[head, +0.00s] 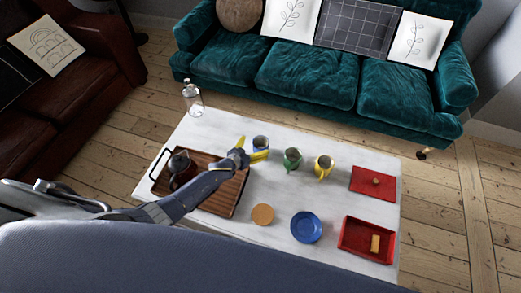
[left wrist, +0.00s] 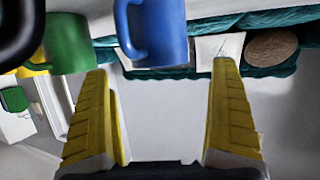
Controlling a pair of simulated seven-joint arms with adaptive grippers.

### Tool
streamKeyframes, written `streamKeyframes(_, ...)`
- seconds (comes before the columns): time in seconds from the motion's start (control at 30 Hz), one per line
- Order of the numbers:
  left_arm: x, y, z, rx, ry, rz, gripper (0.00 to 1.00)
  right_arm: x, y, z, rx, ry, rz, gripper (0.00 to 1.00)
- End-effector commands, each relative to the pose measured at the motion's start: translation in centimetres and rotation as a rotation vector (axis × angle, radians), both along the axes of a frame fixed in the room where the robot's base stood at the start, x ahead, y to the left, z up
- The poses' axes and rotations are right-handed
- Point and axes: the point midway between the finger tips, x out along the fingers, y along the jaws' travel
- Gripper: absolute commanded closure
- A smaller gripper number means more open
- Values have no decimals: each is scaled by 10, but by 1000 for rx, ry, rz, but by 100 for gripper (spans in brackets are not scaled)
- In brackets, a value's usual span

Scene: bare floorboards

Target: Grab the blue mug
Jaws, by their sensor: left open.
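The blue mug (head: 261,144) stands upright on the white table, leftmost in the row of mugs, partly hidden by my gripper in the head view. My left gripper (head: 251,148) is open, with its yellow fingers just in front of the mug. In the left wrist view the blue mug (left wrist: 160,32) shows ahead of the two spread fingers, with its handle to the left. Nothing is held between the fingers. I cannot tell whether a fingertip touches the mug. My right gripper is not in view.
A green mug (head: 292,158) and a yellow mug (head: 324,166) stand to the right. The wooden tray (head: 222,201) with a dark jug (head: 181,168) lies under my left arm. A blue plate (head: 306,227), an orange disc (head: 263,214) and red trays (head: 346,250) (head: 366,187) are nearby.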

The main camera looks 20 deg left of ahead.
Motion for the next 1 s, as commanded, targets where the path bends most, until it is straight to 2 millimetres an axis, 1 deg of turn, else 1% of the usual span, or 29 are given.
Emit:
streamKeyframes(0.3,24,-9,-11,-2,1,2,6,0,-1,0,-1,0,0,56)
streamKeyframes(0.5,37,-12,-17,-1,-1,3,6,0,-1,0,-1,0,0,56)
streamKeyframes(0.7,43,-15,-20,-1,-1,0,6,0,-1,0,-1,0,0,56)
streamKeyframes(1.0,44,-15,-20,-1,-1,0,6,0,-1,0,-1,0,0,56)
